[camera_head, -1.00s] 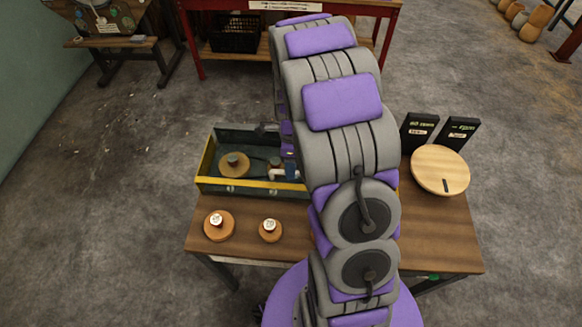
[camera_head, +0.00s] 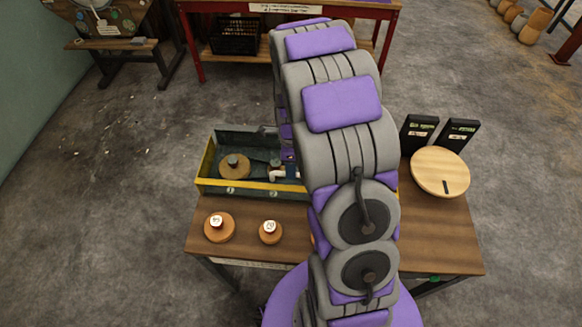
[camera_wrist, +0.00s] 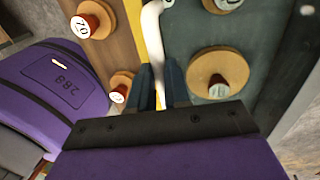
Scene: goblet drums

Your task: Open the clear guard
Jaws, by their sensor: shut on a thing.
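A long dark green box (camera_head: 225,186) with a yellow front edge stands on the wooden table, partly hidden behind my arm. The clear guard itself is hard to make out. In the wrist view the white bar (camera_wrist: 153,35) runs down between the two dark blue fingers of my gripper (camera_wrist: 160,85). The gripper is shut on it, above the yellow edge. In the head view the gripper is mostly hidden by my arm.
A wooden disc with a knob (camera_head: 235,167) sits inside the box. Knobbed discs (camera_head: 219,227) and (camera_head: 270,232) lie on the table in front. A round wooden board (camera_head: 440,171) and two black cards (camera_head: 418,132) stand at right. A red table (camera_head: 300,8) is behind.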

